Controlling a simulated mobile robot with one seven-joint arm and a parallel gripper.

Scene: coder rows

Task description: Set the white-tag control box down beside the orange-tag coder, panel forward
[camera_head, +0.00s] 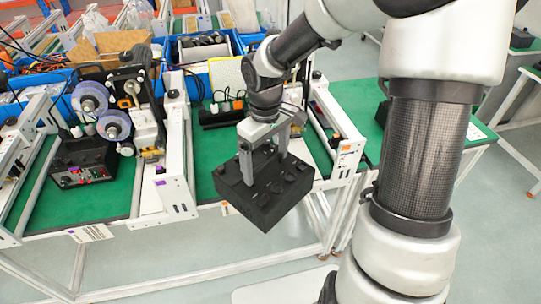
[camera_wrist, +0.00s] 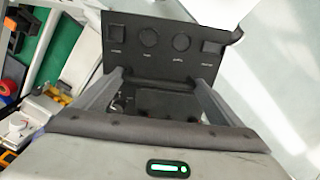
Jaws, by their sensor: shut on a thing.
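My gripper (camera_head: 264,158) is shut on a black control box (camera_head: 258,203) and holds it in front of the green bench. The box looks tilted and turned in the head view. In the wrist view, the box (camera_wrist: 160,65) sits between the two fingers (camera_wrist: 160,98), and a face with a row of round and square controls shows. I cannot make out a white tag on it. A white coder frame (camera_head: 325,115) with a small orange tag (camera_head: 347,147) stands on the bench just right of the held box.
A white coder (camera_head: 178,150) with a purple tag stands left of the held box. Another black control box (camera_head: 84,163) with lit red controls stands at far left. Green bench top (camera_head: 215,150) shows between the two coders. Blue bins (camera_head: 225,75) line the back.

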